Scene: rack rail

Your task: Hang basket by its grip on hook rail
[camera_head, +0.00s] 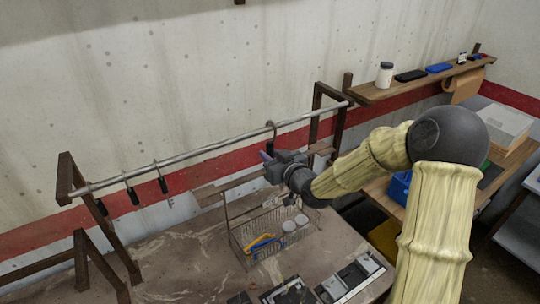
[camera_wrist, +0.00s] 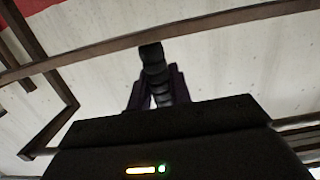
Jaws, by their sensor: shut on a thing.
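A wire basket (camera_head: 318,246) with a tall wire frame shows below my gripper in the head view, over the stone-like tabletop. It holds two pale round jars and a yellow and a blue item. My gripper (camera_head: 268,157) is shut on the basket's dark grip, just below the metal hook rail (camera_head: 215,147). A dark hook (camera_head: 270,127) rises from the grip to the rail; I cannot tell whether it bears on it. In the wrist view the dark ribbed grip (camera_wrist: 153,65) stands between the purple fingers (camera_wrist: 155,97). Whether the basket's base touches the tabletop is unclear.
Dark hooks (camera_head: 132,195) hang on the rail's left part. Brown rack posts (camera_head: 70,178) carry the rail's ends. A wooden shelf (camera_head: 400,84) with a jar stands at the back right. Flat items (camera_head: 350,280) lie on the tabletop's front edge. The rail between is clear.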

